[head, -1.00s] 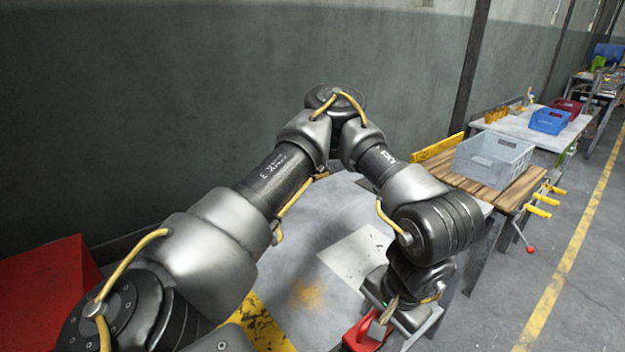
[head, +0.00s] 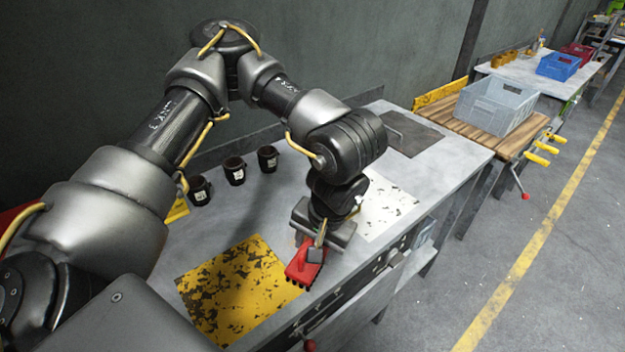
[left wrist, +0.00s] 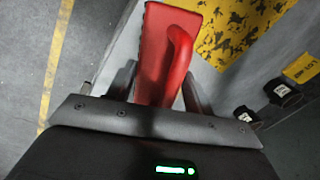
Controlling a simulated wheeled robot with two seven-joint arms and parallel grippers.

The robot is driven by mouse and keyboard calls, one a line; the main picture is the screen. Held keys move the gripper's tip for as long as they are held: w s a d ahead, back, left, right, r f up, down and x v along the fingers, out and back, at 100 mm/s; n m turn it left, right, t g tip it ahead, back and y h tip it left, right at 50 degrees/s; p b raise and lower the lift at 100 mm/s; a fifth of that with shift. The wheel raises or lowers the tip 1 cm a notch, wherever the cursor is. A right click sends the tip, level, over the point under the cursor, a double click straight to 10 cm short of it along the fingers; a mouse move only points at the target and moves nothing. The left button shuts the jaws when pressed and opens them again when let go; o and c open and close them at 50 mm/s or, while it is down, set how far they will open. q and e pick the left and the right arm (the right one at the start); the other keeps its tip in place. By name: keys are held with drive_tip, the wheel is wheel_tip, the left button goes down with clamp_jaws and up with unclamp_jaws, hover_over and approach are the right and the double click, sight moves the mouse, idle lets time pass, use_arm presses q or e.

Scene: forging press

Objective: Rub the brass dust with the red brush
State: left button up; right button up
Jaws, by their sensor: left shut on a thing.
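The red brush (head: 304,266) has dark bristles along its lower edge and is at the worktop between the yellow patch and the white patch. My left gripper (head: 318,240) is shut on it from above. Whether the bristles touch the worktop, I cannot tell. In the left wrist view the red brush (left wrist: 160,50) sits between the fingers of my left gripper (left wrist: 158,88), its curved handle showing. I see no brass dust now; the area under the gripper and brush is hidden. My right gripper is not in view.
Three black mugs (head: 234,170) stand along the back of the grey worktop (head: 250,215). A worn yellow patch (head: 235,290) lies left of the brush, a white patch (head: 385,212) right of it. A grey crate (head: 495,106) stands on the wooden bench beyond.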

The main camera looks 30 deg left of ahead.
use_arm(q)
drive_tip(key=w+d+r+n+g+h+p, duration=0.3)
drive_tip(key=w+n+p, duration=0.55)
drive_tip(key=n, duration=1.15)
drive_tip(key=w+a+n+t+p, duration=0.2)
drive_tip(key=a+n, duration=0.3)
drive_tip(key=n, duration=0.5)
drive_tip(key=w+a+n+t+h+p, duration=0.1)
drive_tip(key=w+a+n+t+p, duration=0.1)
drive_tip(key=n, duration=0.9)
drive_tip(key=w+a+p, duration=0.1)
drive_tip(key=a+p, duration=0.1)
drive_tip(key=a, duration=0.1)
drive_tip(key=shift+w+p, duration=0.35)
drive_tip(key=shift+w, duration=0.05)
drive_tip(key=shift+f, duration=0.15)
